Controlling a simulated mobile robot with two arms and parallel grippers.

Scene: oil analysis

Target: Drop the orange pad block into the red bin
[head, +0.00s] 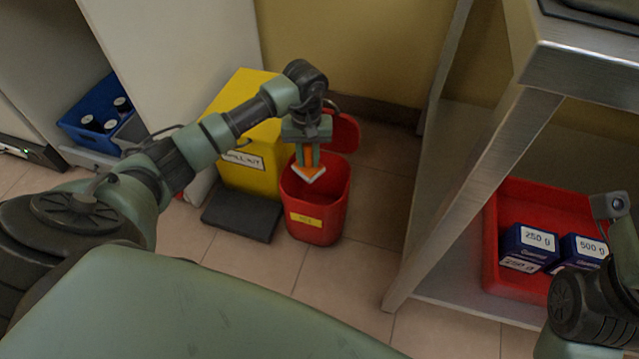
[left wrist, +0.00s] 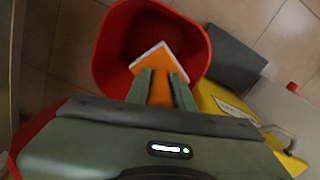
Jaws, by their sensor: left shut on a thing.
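The orange pad block (head: 309,173), with a white edge, is held between the fingers of my left gripper (head: 307,158). It also shows in the left wrist view (left wrist: 165,68), with the left gripper's fingers (left wrist: 163,88) shut on it. The red bin (head: 318,222) stands on the floor with a yellow label and its lid raised at the back. The block hangs over the open mouth of the bin; in the left wrist view it shows inside the outline of the bin's rim (left wrist: 104,75). The fingers of my right gripper are not visible in either view.
A yellow spill kit box (head: 245,165) stands left of the bin, with a dark grey slab (head: 242,216) on the floor before it. A metal table (head: 470,170) is at right, with a red tray (head: 491,250) of blue weight boxes underneath. A blue crate (head: 72,127) holds bottles at far left.

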